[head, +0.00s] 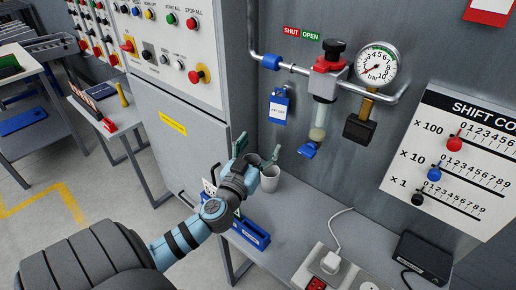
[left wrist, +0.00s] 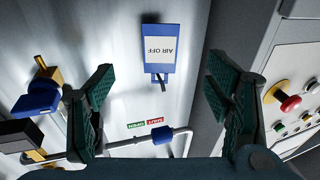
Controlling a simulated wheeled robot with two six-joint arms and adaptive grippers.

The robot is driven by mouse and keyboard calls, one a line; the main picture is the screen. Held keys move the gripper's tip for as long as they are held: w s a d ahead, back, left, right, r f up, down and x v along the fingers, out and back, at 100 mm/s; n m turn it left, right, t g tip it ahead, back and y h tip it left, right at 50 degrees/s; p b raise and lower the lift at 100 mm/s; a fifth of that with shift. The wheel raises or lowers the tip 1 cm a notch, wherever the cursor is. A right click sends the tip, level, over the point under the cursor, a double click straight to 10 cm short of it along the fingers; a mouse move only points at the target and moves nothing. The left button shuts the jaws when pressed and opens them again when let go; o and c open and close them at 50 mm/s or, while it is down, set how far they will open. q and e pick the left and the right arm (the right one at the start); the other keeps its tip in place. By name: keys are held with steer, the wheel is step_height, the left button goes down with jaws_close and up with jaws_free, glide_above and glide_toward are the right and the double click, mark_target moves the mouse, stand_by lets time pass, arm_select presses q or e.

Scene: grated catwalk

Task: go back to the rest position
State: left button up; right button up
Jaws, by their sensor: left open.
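My left gripper (head: 259,149) is open and empty in the head view. It is raised in front of the wall, above the bench and close to the grey cup (head: 269,183), which it partly overlaps in the picture. In the left wrist view its two fingers (left wrist: 160,78) stand wide apart with nothing between them. Beyond them the blue AIR OFF tag (left wrist: 160,68) shows upside down on the wall. The same tag (head: 279,107) hangs below the pipe in the head view. My right gripper is not in view.
The wall pipe carries a red and black valve with a blue-ended filter (head: 308,150) and a pressure gauge (head: 377,64). A blue holder (head: 251,236), a white plug (head: 330,262) and a black box (head: 425,258) are on the bench. A button panel (head: 165,45) is on the left.

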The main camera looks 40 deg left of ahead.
arm_select(q)
steer(key=shift+s+d, duration=0.25)
steer(key=shift+s, duration=0.35)
